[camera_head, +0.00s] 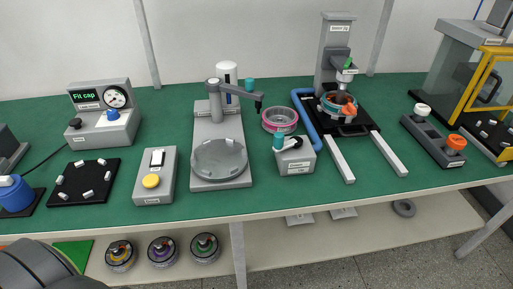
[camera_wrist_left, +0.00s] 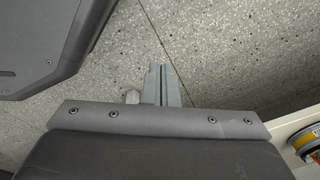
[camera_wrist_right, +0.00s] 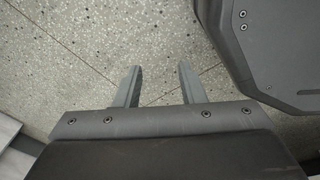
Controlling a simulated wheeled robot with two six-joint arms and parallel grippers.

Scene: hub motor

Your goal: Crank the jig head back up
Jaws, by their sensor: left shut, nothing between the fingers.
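The jig (camera_head: 337,45) is a grey upright column with a label, standing at the back right of the green table. Its head (camera_head: 342,75) sits low, over a teal-ringed round part (camera_head: 337,107) on a dark base with two pale rails. An orange knob and a green piece show there. A small grey box (camera_head: 294,162) with a dark crank-like arm and a teal knob (camera_head: 279,142) stands in front and left of it. My left gripper (camera_wrist_left: 161,72) is shut and empty over the floor. My right gripper (camera_wrist_right: 160,70) is open and empty over the floor. Neither gripper shows in the head view.
A blue tube (camera_head: 304,118) runs between the box and the jig. A grey block with white and orange knobs (camera_head: 433,137) and a yellow-framed cabinet (camera_head: 483,82) are to the right.

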